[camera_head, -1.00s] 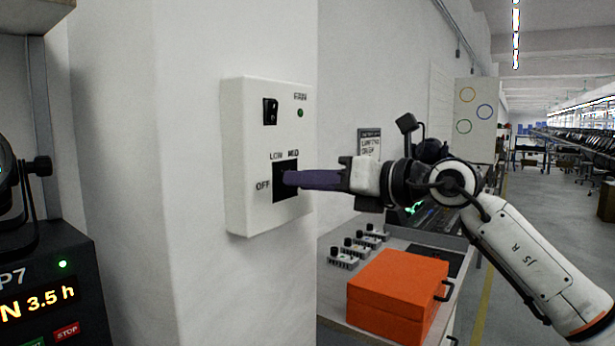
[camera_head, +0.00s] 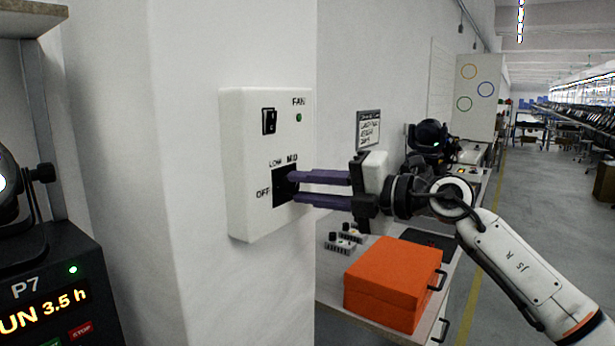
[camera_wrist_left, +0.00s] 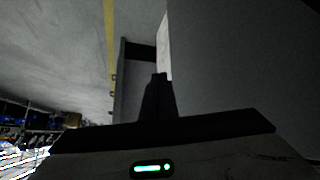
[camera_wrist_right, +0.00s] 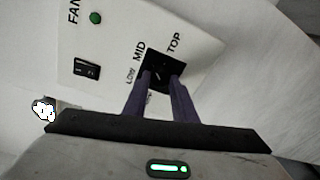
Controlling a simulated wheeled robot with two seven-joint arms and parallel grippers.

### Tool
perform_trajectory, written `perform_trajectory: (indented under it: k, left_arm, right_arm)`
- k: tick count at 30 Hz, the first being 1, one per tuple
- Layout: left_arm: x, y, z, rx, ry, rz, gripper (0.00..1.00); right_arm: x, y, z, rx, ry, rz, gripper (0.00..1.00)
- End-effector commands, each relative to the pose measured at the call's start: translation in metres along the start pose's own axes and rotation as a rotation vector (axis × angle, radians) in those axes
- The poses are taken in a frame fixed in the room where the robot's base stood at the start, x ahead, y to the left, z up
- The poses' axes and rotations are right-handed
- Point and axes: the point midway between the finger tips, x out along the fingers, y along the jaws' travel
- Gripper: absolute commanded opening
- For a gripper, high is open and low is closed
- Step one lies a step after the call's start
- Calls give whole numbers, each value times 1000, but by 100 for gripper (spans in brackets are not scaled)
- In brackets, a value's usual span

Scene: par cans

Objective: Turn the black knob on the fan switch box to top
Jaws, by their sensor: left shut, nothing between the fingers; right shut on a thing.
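The white fan switch box (camera_head: 237,145) is on the wall in the head view. Its dial has a black square plate with OFF, LOW and MID readable there; the right wrist view shows LOW, MID and TOP. My right gripper (camera_head: 292,184) reaches the plate from the right, its two purple fingers one above the other. In the right wrist view its fingertips close on the black knob (camera_wrist_right: 159,84), largely hidden between them. I cannot tell the knob's exact setting. My left gripper (camera_wrist_left: 160,80) shows dark in the left wrist view, shut and empty, away from the box.
The box also has a black rocker switch (camera_head: 269,121) and a green lamp (camera_head: 299,118). An orange case (camera_head: 392,283) stands on the bench at right, below my right arm. A black P7 unit (camera_head: 50,285) stands at left. An aisle is open at far right.

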Motion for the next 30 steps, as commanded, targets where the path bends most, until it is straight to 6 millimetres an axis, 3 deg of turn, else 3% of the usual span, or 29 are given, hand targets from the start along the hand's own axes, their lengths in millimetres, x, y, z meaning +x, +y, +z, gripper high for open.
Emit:
perform_trajectory:
  k: [18,30]
  left_arm:
    - [-3,1,-4,2,0,2,0]
    - [-3,1,-5,2,1,2,0]
  right_arm:
    - [0,-3,1,569,33,48,2]
    - [0,-4,1,809,46,68,2]
